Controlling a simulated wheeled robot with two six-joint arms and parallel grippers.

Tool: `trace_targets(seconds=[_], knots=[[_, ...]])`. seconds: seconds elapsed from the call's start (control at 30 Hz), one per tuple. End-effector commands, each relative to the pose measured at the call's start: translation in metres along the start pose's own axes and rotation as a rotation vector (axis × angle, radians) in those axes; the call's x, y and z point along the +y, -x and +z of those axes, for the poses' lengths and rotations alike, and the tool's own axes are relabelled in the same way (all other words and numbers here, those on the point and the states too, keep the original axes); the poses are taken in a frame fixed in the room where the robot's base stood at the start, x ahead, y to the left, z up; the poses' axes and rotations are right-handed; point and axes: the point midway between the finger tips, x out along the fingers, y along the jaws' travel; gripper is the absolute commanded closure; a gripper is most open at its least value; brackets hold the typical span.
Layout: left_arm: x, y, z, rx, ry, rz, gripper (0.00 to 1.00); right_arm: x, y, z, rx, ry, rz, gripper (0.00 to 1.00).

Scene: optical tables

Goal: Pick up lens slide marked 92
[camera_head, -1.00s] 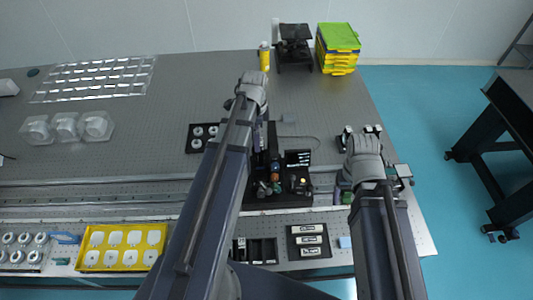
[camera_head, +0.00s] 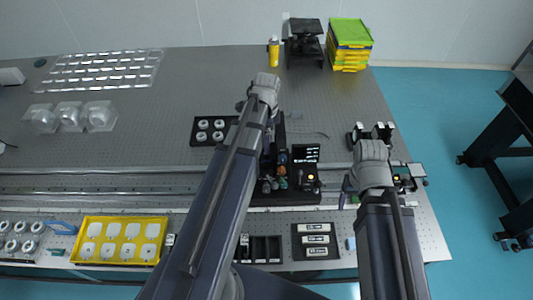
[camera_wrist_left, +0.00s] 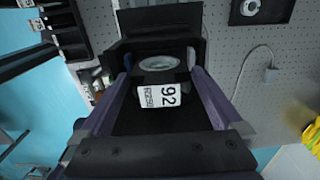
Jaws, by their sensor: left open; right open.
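The lens slide marked 92 shows in the left wrist view, with a white label (camera_wrist_left: 160,95) and a round clear lens (camera_wrist_left: 160,62) in a dark frame. My left gripper (camera_wrist_left: 158,78) is open, with one purple finger on each side of the slide. I cannot tell whether either finger touches it. In the head view my left forearm and wrist cover the slide. My right gripper (camera_head: 371,130) is open and empty over the right part of the optical table (camera_head: 330,95).
A dark stand with a small screen (camera_head: 305,154) is right of my left arm. A tray of white rings (camera_head: 211,131) lies to its left. A yellow tray (camera_head: 165,223) and black boxes line the front. A yellow bottle (camera_head: 273,52) and stacked green-yellow trays (camera_head: 349,35) stand at the back.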

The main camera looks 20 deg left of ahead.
Motion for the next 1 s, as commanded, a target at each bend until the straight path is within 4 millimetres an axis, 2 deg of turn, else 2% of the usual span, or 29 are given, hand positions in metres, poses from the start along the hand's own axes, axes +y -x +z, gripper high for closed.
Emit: trace_targets(seconds=[0.03, 0.1, 0.37, 1.0], knots=[[0.0002, -0.0121, 0.0004, 0.000, 0.000, 0.000, 0.00, -0.0011, -0.0120, -0.0008, 0.000, 0.001, 0.000, 0.29], [0.0002, -0.0159, 0.0004, 0.000, 0.000, 0.000, 0.00, -0.0014, -0.0158, -0.0010, 0.000, 0.001, 0.000, 0.29], [0.0002, -0.0146, 0.0004, 0.000, 0.000, 0.000, 0.00, -0.0013, -0.0145, -0.0009, 0.000, 0.002, 0.001, 0.29], [0.0003, -0.0147, 0.0005, 0.000, 0.000, 0.000, 0.71, -0.0013, -0.0146, -0.0009, 0.000, 0.002, 0.001, 0.29]])
